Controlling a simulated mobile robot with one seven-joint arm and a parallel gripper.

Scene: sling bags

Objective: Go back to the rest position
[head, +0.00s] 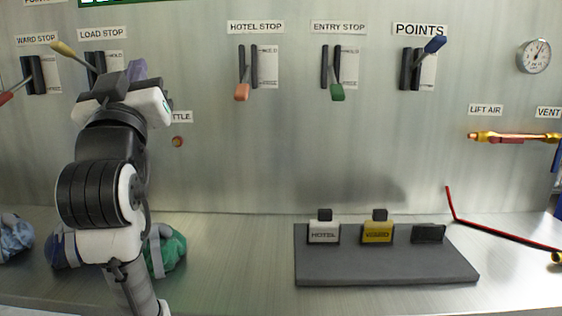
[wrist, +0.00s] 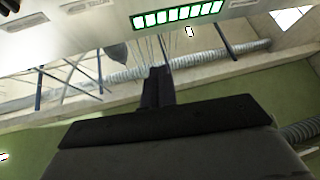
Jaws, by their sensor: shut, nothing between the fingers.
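My arm rises at the left of the head view, in front of the wall panel (head: 210,180). My gripper is at its upper end, near the LOAD STOP lever (head: 63,49), but its fingertips are hard to make out there. In the wrist view my gripper (wrist: 157,76) shows two dark fingers together, with nothing between them. That view looks up past the fingers to pipes and a green wall. Whether the gripper touches anything on the panel cannot be told. My arm hides part of the panel and counter behind it.
Levers stand out from the panel: HOTEL STOP (head: 242,90), ENTRY STOP (head: 337,91) and POINTS (head: 434,45). A green bag (head: 172,252) lies beside my arm. A grey board (head: 385,272) holds a HOTEL block (head: 323,236) and a yellow block (head: 377,235). The counter between arm and board is clear.

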